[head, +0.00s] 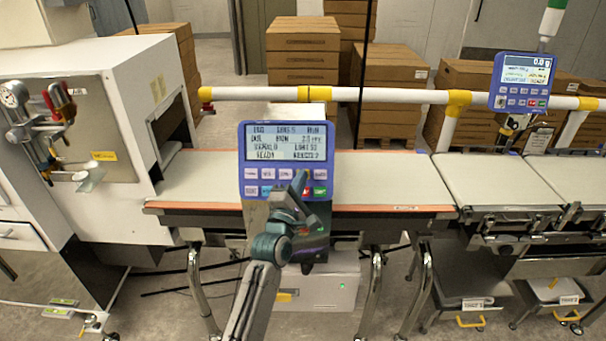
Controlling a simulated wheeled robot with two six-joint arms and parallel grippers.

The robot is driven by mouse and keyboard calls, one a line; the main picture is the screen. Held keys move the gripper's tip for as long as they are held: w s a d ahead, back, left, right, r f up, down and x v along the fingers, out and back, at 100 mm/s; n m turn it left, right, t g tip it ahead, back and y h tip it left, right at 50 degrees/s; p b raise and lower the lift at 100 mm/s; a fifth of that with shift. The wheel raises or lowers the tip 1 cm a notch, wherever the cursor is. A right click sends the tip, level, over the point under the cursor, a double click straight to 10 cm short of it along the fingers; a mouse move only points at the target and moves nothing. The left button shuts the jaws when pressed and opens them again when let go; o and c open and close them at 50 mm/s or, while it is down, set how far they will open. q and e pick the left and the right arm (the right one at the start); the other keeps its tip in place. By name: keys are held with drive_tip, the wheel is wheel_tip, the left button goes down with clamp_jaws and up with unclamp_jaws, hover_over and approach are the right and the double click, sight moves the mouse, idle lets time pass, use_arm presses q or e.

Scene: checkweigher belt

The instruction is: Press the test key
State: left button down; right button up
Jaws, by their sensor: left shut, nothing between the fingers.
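A blue control panel (287,161) stands in front of the belt at the middle of the head view. Its lit screen (288,142) shows lines of text, including READY. Two rows of keys lie below the screen, some coloured, with a red key (305,190) and a green key (320,190) at the lower right. The key labels are too small to read surely, so I cannot tell which is the test key. My left gripper (300,183) is shut and empty, its tip over the key rows, hiding some keys. Contact with a key cannot be told. My right gripper is not in view.
The conveyor belt (390,180) runs behind the panel, with a white cabinet machine at the left. A second blue display (522,82) reads 0.0 g at the upper right. A white and yellow rail (380,95) and stacked cartons (303,55) stand behind.

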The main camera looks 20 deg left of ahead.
use_arm(q)
drive_tip(key=shift+w+a+f, duration=0.1)
drive_tip(key=shift+w+f, duration=0.1)
drive_tip(key=shift+w, duration=0.15)
idle(0.8)
drive_tip(key=shift+s, duration=0.1)
drive_tip(key=shift+s+d+r+p, duration=0.2)
drive_tip(key=shift+s+r+p, duration=0.2)
drive_tip(key=shift+s, duration=0.25)
drive_tip(key=s, duration=0.1)
drive_tip(key=s+r+p, duration=0.1)
drive_tip(key=s+d+r+p, duration=0.1)
drive_tip(key=s, duration=0.1)
drive_tip(key=shift+s+d+r, duration=0.1)
idle(0.3)
